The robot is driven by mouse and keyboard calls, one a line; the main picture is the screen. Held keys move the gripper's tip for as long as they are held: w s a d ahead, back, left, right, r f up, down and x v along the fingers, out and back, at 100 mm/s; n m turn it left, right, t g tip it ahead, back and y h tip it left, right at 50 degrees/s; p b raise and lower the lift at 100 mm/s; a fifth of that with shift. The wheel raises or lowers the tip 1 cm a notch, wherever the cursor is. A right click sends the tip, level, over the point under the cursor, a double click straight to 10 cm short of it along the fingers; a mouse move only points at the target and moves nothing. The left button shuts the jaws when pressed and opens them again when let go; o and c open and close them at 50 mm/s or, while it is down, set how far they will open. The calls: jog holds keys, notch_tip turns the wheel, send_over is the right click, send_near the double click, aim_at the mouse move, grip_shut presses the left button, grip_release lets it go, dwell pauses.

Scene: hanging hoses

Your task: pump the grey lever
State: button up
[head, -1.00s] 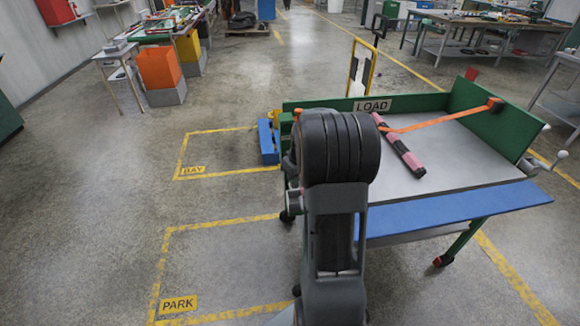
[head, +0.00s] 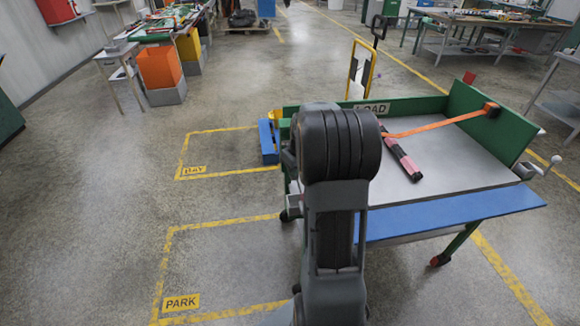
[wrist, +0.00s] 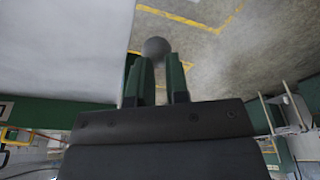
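The round grey knob of the grey lever (wrist: 156,47) shows in the wrist view, right at my fingertips and above the floor. Its lower edge is partly covered by the fingers. My gripper (wrist: 158,62) has its two green fingers close together with a narrow gap, narrower than the knob; they look shut on the lever just at the knob. The lever's shaft is hidden. In the head view my own arm hides the gripper and that knob.
A green-and-grey lift table (head: 445,170) with a LOAD label stands just ahead. A pink-and-black bar (head: 400,155) and an orange strap (head: 440,124) lie on it. A cranked handle (head: 540,168) juts out right. Floor at left is clear, with marked bays.

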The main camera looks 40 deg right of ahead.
jog(key=shift+w+d+r+p, duration=0.15)
jog(key=shift+w+r+p, duration=0.15)
jog(key=shift+r+p, duration=0.4)
jog(key=shift+w+d+r+p, duration=0.15)
jog(key=shift+w+r+p, duration=0.1)
jog(key=shift+r+p, duration=0.4)
jog(key=shift+w+d+r+p, duration=0.15)
jog(key=shift+w+r+p, duration=0.25)
jog(key=shift+r, duration=0.45)
jog(key=shift+s, duration=0.1)
jog(key=shift+f, duration=0.2)
jog(key=shift+s+a+f+b, duration=0.1)
jog(key=shift+s+f+b, duration=0.15)
jog(key=shift+f+b, duration=0.5)
jog(key=shift+s+a+f+b, duration=0.15)
jog(key=shift+s+f+b, duration=0.05)
jog(key=shift+f+b, duration=0.45)
jog(key=shift+s+a+f+b, duration=0.1)
jog(key=shift+s+f+b, duration=0.15)
jog(key=shift+f+b, duration=0.5)
jog(key=shift+f, duration=0.2)
jog(key=shift+s+a+f+b, duration=0.1)
jog(key=shift+s+f+b, duration=0.1)
jog(key=shift+f+b, duration=0.45)
jog(key=shift+s+a+f+b, duration=0.1)
jog(key=shift+s+f+b, duration=0.05)
jog(key=shift+f+b, duration=0.5)
jog(key=shift+f, duration=0.25)
